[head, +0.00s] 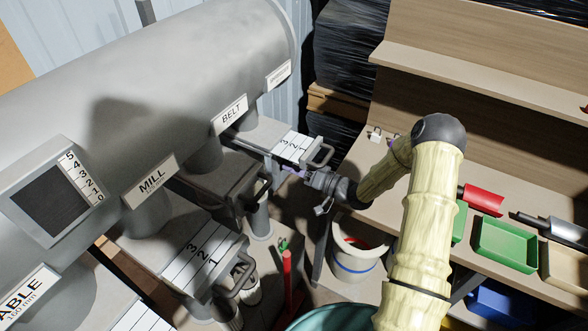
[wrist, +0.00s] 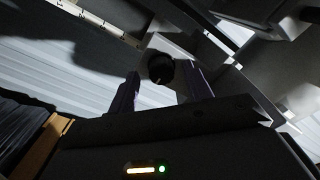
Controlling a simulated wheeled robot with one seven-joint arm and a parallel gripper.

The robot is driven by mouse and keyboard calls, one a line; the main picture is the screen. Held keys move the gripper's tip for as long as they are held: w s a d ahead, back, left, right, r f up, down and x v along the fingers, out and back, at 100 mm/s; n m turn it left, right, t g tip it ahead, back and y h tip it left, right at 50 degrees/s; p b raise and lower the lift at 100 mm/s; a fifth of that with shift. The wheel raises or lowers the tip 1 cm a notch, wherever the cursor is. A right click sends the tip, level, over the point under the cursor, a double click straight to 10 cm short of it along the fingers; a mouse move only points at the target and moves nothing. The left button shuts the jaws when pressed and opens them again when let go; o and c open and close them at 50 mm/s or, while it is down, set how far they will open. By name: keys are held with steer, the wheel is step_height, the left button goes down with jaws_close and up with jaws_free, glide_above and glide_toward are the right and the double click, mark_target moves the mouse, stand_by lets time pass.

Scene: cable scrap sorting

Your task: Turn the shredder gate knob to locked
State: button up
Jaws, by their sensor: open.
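A round black knob (wrist: 160,68) with a pale mark near its lower edge shows in the wrist view, on a grey box-like housing. My gripper (wrist: 160,88) is open, with one purple finger to the left and one to the right of the knob. The knob appears in the gap near the fingertips; I cannot tell whether they touch it. In the head view, my gripper (head: 295,172) is beside the numbered gate slide with a handle (head: 297,147), below the far end of the big grey duct. The knob cannot be made out there. Its lock setting is not readable.
Duct signs read MILL (head: 152,180) and BELT (head: 230,114); a farther sign (head: 279,74) is too small to read. Another numbered slide (head: 208,250) is nearer. A white bucket (head: 355,255) stands below my arm. A bench (head: 400,185) with a green tray (head: 505,245) is right.

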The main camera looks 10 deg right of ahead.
steer(key=b+v, duration=0.2)
steer(key=v, duration=1.4)
steer(key=shift+s+d+b, duration=0.25)
steer(key=shift+d+b, duration=0.05)
step_height(320, 180, up, 5)
steer(key=w+g+h+p, duration=0.2)
steer(key=w+h+p, duration=0.1)
steer(key=h, duration=0.9)
steer(key=s+a+r+g+h+p, duration=0.1)
steer(key=s+a+r+g, duration=0.2)
steer(key=s, duration=0.6)
steer(key=s+a+r+m+g+h, duration=0.1)
steer(key=s+r, duration=0.4)
steer(key=s, duration=0.5)
steer(key=shift+s+a+m+g+h+p, duration=0.3)
steer(key=shift+a+g+p, duration=0.1)
steer(key=shift+a+g, duration=0.55)
